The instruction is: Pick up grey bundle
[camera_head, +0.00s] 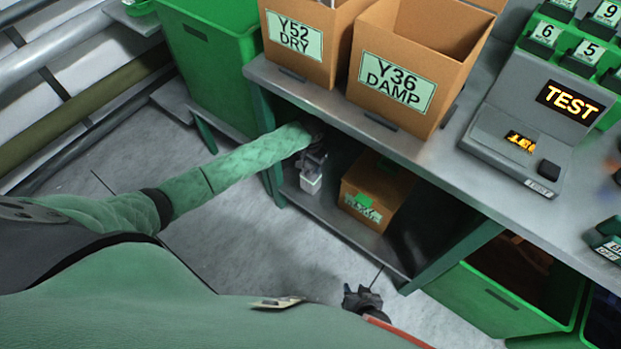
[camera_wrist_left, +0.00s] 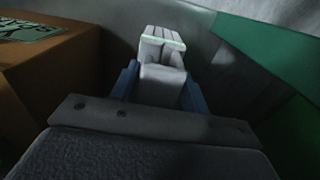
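The grey bundle (camera_head: 311,182), pale with a light green band, is at the left end of the lower shelf (camera_head: 335,215). It also shows in the left wrist view (camera_wrist_left: 162,62), between two blue-sided fingers. My left gripper (camera_head: 313,163) reaches under the table top and points down over the bundle. Its fingers are close on both sides of the bundle; whether they press on it is not clear. I cannot tell whether the bundle's base rests on the shelf. My right gripper (camera_head: 362,300) is low over the floor at the bottom, away from the bundle, its fingers unclear.
A cardboard box (camera_head: 378,190) stands right of the bundle on the shelf. The table top (camera_head: 420,150) overhangs it, carrying Y52 DRY (camera_head: 305,38) and Y36 DAMP (camera_head: 410,75) boxes and a TEST device (camera_head: 540,110). Green bins (camera_head: 215,65) (camera_head: 500,300) stand left and right.

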